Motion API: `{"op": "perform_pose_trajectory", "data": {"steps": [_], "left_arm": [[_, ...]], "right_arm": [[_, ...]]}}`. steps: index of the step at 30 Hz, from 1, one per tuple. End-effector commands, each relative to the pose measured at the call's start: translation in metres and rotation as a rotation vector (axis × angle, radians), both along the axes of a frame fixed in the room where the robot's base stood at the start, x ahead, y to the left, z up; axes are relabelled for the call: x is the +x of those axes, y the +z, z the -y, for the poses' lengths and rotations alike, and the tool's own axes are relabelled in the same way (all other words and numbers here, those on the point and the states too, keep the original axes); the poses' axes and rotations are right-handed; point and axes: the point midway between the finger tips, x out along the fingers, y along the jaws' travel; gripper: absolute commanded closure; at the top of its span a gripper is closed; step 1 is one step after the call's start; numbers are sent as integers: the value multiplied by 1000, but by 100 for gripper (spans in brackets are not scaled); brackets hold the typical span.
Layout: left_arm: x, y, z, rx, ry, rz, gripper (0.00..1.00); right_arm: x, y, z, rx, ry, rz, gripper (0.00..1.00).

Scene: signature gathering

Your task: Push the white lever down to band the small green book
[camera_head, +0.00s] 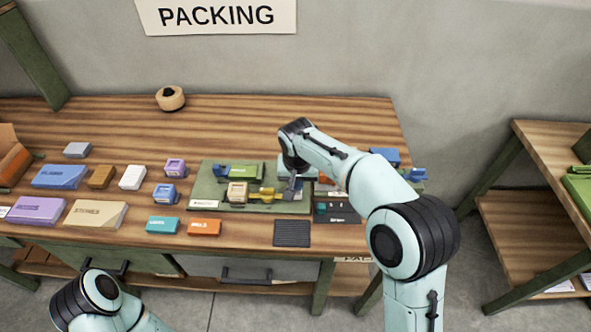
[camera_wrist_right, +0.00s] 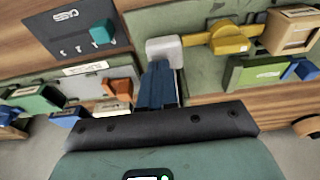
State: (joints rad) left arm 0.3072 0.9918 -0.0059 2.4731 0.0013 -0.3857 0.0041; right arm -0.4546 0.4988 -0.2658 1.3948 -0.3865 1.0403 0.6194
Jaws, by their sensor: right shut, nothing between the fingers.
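A pale whitish block (camera_wrist_right: 165,48), which looks like the lever's end, sits right at the tips of my right gripper in the right wrist view. A yellow bar with a round yellow part (camera_wrist_right: 229,39) runs beside it; the yellow part (camera_head: 268,193) also shows in the head view. My right gripper (camera_wrist_right: 157,88) is shut and empty, its fingers together; contact with the block cannot be told. In the head view the gripper (camera_head: 292,186) is over the green board's right part. A small green book (camera_wrist_right: 252,72) lies behind the yellow part, also in the head view (camera_head: 249,171). My left gripper is out of view.
The green board (camera_head: 210,193) lies on the wooden table (camera_head: 230,120). A beige stamp-like block (camera_head: 237,191) stands on its left. A dark panel (camera_head: 340,214) is right, a dark mat (camera_head: 292,233) in front. Several books and boxes fill the left; the back is mostly clear.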

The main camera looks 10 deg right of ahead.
Motion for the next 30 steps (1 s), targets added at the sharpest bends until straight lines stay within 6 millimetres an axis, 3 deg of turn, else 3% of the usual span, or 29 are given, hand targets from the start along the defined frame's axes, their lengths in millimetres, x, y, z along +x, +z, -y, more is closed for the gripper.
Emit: {"op": "perform_pose_trajectory", "data": {"steps": [30], "left_arm": [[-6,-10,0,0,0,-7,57]], "right_arm": [[-1,-18,0,-1,0,-3,100]]}}
